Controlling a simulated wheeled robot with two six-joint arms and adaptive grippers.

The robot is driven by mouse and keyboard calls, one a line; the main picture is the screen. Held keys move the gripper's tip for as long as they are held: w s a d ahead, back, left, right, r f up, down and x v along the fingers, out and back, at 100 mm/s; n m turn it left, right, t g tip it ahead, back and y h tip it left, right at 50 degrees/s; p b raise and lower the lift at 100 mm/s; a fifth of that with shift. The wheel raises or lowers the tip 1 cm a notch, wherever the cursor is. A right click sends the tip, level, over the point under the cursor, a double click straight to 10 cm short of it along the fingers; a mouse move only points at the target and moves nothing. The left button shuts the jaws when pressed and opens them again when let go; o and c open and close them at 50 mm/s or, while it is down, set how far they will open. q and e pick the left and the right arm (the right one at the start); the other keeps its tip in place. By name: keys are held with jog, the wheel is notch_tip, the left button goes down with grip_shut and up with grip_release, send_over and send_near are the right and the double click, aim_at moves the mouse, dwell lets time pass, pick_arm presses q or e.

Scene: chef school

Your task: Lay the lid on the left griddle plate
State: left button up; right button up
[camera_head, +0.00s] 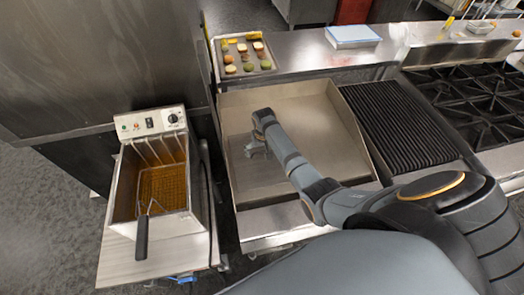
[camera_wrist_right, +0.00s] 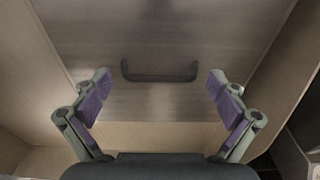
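The left griddle plate (camera_head: 352,130) is a smooth metal bay with raised walls in the middle of the head view. A flat metal panel with a dark bar handle (camera_wrist_right: 160,76), which appears to be the lid (camera_wrist_right: 160,40), lies within those walls in the right wrist view. In the head view my arm covers part of this area, and I cannot make out the handle. My right gripper (camera_head: 257,151) is low over the panel's left part. Its fingers (camera_wrist_right: 160,98) are spread, with the handle ahead between them and a gap on both sides. My left gripper is out of view.
A ribbed grill plate (camera_head: 400,125) adjoins on the right, then gas burners (camera_head: 475,95). A fryer (camera_head: 155,175) with a basket and dark handle stands at left. A tray of food pieces (camera_head: 242,57) and a blue-white box (camera_head: 352,36) sit on the back counter.

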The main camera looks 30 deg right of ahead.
aim_at(263, 160)
jog(key=shift+r, duration=0.15)
notch_tip(263, 160, up, 12)
jog(key=s+b, duration=0.1)
jog(key=shift+s+a, duration=0.15)
jog(key=shift+a, duration=0.05)
jog(key=shift+f, duration=0.2)
dwell(0.4)
